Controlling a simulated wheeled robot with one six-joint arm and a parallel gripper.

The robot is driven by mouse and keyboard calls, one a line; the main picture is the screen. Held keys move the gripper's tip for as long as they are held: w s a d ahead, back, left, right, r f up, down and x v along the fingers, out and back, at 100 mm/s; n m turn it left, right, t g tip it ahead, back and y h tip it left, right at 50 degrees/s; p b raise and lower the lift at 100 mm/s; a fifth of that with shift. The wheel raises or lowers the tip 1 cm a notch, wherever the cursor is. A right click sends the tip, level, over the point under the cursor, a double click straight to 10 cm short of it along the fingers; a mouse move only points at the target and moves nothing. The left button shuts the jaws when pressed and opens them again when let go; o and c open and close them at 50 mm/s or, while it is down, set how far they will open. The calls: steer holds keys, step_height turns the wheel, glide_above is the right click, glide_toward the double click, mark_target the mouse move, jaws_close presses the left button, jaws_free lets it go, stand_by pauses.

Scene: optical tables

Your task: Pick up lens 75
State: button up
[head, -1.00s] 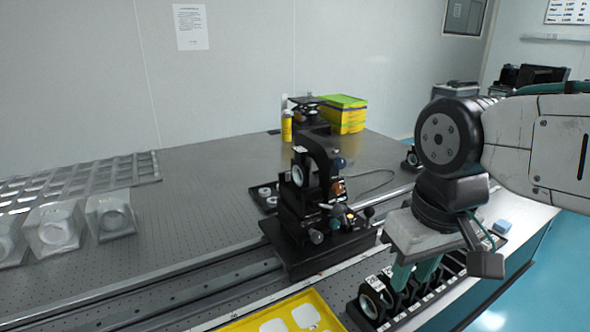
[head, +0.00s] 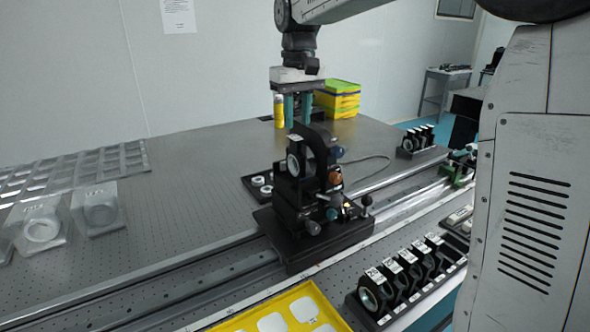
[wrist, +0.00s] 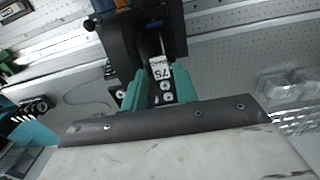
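Lens 75 (wrist: 160,70) shows in the wrist view by its white label, read upside down, at the top of a black mount just beyond my fingertips. In the head view a lens with a white rim (head: 293,165) stands upright in the black stage (head: 320,235); its label is too small to read there. My gripper (head: 297,121) hangs with teal fingers pointing down, above and behind the stage in the picture. In the wrist view my gripper (wrist: 161,76) is open and empty, its fingers apart with the label between them in the picture.
A rack of several labelled lenses (head: 410,275) stands at the front right, beside a yellow tray (head: 265,320). A yellow bottle (head: 279,110) and yellow-green boxes (head: 340,98) stand behind. Clear boxes (head: 98,210) sit left. The table's middle left is clear.

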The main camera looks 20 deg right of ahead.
mark_target(294, 136)
steer(key=shift+w+a+f, duration=0.1)
steer(key=shift+w+f, duration=0.05)
steer(key=shift+w, duration=0.4)
steer(key=shift+w+a+f, duration=0.1)
steer(key=shift+w+f, duration=0.05)
steer(key=shift+w, duration=0.4)
steer(key=shift+w+f, duration=0.1)
steer(key=shift+f, duration=0.3)
steer(key=f, duration=0.7)
steer(key=shift+s+d, duration=0.15)
steer(key=shift+s, duration=0.05)
steer(key=shift+r, duration=0.1)
jaws_close()
